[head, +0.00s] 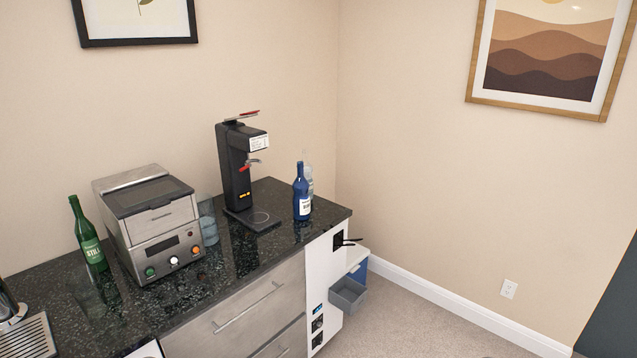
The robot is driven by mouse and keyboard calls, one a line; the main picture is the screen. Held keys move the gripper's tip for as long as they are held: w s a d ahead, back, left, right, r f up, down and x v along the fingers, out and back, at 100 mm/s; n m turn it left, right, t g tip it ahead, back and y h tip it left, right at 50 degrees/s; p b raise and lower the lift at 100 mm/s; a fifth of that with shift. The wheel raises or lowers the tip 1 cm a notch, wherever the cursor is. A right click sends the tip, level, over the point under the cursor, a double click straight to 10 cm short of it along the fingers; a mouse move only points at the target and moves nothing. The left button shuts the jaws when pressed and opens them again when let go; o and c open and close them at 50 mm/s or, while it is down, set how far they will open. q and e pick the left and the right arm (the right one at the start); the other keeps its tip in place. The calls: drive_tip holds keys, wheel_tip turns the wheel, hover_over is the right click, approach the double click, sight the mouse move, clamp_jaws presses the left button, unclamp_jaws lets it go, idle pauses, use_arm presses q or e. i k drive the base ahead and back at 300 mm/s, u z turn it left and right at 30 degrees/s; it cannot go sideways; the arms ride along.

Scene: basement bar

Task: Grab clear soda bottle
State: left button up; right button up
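A clear bottle (309,174) stands on the dark counter near its right end, close to the wall corner. It is partly hidden behind a blue bottle (302,196) with a white label, and its lower part is hard to make out. Neither of my grippers shows in the head view.
The dark speckled counter (285,240) also holds a black dispenser (235,165), a clear glass (208,222), a steel machine (150,225), a green bottle (88,236) and another glass (90,297). Carpet (420,325) is open to the right. A grey bin (348,294) sits beside the cabinet.

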sight(308, 170)
drive_tip(key=z, duration=1.1)
drive_tip(key=i, duration=3)
drive_tip(key=u, duration=2.05)
